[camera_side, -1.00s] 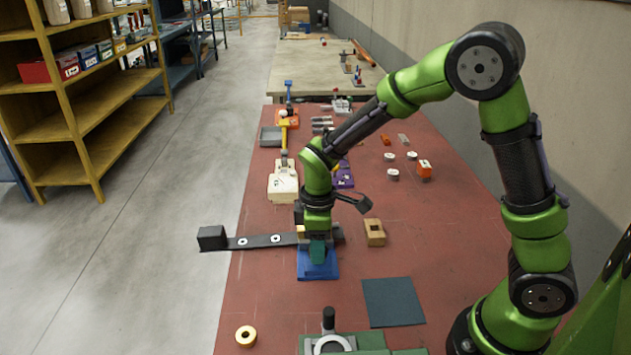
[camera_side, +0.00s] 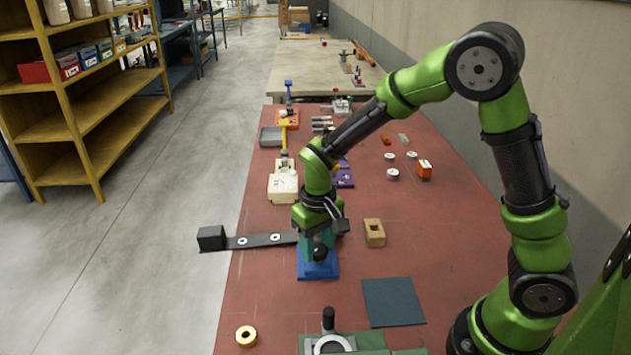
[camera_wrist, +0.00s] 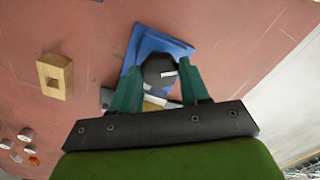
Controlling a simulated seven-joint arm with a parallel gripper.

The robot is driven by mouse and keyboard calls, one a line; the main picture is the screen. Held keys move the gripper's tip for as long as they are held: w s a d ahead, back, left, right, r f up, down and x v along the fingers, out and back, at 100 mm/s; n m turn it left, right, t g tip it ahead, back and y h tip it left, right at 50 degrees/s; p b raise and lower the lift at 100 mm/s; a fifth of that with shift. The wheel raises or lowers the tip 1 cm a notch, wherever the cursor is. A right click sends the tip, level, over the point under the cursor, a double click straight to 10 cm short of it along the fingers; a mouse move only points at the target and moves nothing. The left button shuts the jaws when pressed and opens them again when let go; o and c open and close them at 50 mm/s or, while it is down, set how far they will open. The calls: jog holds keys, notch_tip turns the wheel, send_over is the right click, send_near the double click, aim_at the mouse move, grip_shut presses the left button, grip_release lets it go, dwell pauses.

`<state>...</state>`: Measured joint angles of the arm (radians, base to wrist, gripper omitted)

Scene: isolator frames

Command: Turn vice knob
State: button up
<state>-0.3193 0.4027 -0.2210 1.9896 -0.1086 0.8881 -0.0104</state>
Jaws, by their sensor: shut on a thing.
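The vice knob (camera_wrist: 158,70) is dark and many-sided with a small white mark. In the wrist view it sits between the two teal fingers of my gripper (camera_wrist: 157,85), which is shut on it. The blue base (camera_wrist: 150,42) of the vice lies beneath it. In the side view my gripper (camera_side: 317,247) points down over the blue base (camera_side: 318,270), and the knob is hard to make out there. The rest of the vice is mostly hidden by my gripper.
A dark bar (camera_side: 262,240) reaches left past the table edge to a black block (camera_side: 211,238). A wooden block with a hole (camera_side: 374,233) stands close on the right.

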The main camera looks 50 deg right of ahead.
aim_at(318, 249)
jog(key=shift+r+m, duration=0.1)
jog(key=shift+m, duration=2.1)
jog(key=o, duration=1.1)
jog(key=shift+c, duration=0.2)
notch_tip(318, 249, up, 17)
